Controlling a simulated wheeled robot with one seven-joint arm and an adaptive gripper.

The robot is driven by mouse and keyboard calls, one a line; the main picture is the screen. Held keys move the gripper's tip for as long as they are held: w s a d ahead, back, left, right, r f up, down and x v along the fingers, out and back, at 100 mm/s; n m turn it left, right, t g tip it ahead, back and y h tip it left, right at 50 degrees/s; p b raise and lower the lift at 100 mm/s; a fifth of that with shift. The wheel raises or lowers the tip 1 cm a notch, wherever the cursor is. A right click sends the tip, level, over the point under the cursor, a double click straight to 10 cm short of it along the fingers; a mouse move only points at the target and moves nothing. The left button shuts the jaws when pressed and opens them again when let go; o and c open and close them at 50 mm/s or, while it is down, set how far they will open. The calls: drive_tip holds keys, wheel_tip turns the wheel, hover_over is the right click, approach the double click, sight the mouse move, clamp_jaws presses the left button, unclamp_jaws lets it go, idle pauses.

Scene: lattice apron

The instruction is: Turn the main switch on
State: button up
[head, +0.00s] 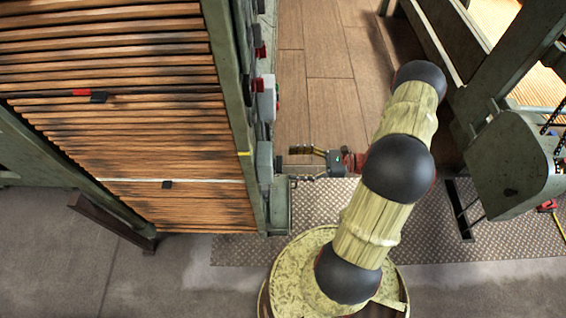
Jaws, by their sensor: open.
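Several small grey boxes and red parts line the right side of the green frame post in the head view. A grey box with a red part beside it (266,104) sits about halfway up, and a plain grey box (265,160) sits lower. I cannot tell which of them is the main switch, or its position. My gripper (293,164) is open and points left at the lower grey box, very close to it. I cannot tell whether it touches. Nothing shows between its fingers.
A large slatted wooden panel (125,90) in a green frame (225,70) fills the left. Green machinery (510,165) with a chain stands at the right. A metal tread plate (450,240) and plank floor (335,110) lie between them.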

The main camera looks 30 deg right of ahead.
sight(278, 164)
drive_tip(key=shift+x, duration=1.95)
drive_tip(key=shift+c, duration=0.2)
drive_tip(key=c, duration=1.1)
